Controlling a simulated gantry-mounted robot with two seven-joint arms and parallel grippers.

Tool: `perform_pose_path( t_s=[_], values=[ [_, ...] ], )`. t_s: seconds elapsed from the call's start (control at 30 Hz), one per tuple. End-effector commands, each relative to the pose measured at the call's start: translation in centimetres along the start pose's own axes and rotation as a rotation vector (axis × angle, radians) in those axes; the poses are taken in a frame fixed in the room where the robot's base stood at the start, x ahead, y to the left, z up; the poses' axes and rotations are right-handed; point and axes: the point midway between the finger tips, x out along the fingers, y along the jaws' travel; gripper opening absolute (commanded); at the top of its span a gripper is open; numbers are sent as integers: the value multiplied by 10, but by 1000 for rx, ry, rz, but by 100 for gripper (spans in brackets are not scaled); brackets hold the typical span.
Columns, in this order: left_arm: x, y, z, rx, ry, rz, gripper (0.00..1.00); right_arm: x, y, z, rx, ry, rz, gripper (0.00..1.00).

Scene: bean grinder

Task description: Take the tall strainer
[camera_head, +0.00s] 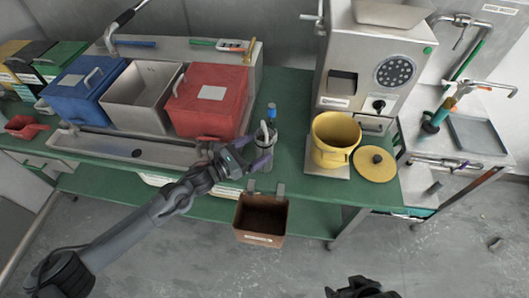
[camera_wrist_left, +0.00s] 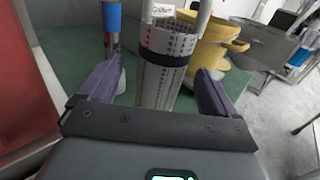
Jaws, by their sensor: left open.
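The tall strainer (camera_wrist_left: 163,75) is an upright perforated metal cylinder with a dark band near its top and a handle rising above it. In the left wrist view it stands between the two purple fingers of my left gripper (camera_wrist_left: 163,88), which is open with visible gaps on both sides. In the head view the strainer (camera_head: 265,140) stands on the green counter, to the right of the red bin, partly hidden by my left gripper (camera_head: 250,158). My right gripper (camera_head: 360,288) shows only as a dark part at the bottom edge; its fingers cannot be made out.
A blue-topped tool (camera_wrist_left: 112,20) stands close beside the strainer. The red bin (camera_head: 208,100) is to its left. The yellow pot (camera_head: 334,140) and its lid (camera_head: 375,164) are to its right. A brown box (camera_head: 261,220) hangs at the counter's front.

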Motion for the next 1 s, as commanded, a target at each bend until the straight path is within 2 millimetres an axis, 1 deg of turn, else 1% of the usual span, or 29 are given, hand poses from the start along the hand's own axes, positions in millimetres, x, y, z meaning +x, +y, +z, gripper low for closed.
perform_pose_path(
  t_s=[0.13, 0.4, 0.5, 0.6, 0.8, 0.87, 1.0],
  values=[
    [9, -1, 1, 0, -1, -1, 91, 1, 0, 0, -1, 0, 1, 100],
    [43, -2, 3, 0, -1, 0, 91, 6, 0, 2, 0, 0, 0, 100],
    [50, -2, 3, 0, 0, 0, 91, 7, 0, 2, 1, 0, 0, 100],
    [53, -2, 3, 1, 0, 0, 91, 7, -1, 2, 2, 0, -1, 100],
    [53, -2, 3, 0, 0, 0, 91, 7, -2, 2, 6, 0, -5, 100],
    [53, -2, 3, 0, 0, 0, 82, 7, -2, 2, 7, 0, -5, 100],
    [53, -2, 3, 0, 0, 0, 61, 7, -2, 2, 8, 0, -6, 100]
  ],
)
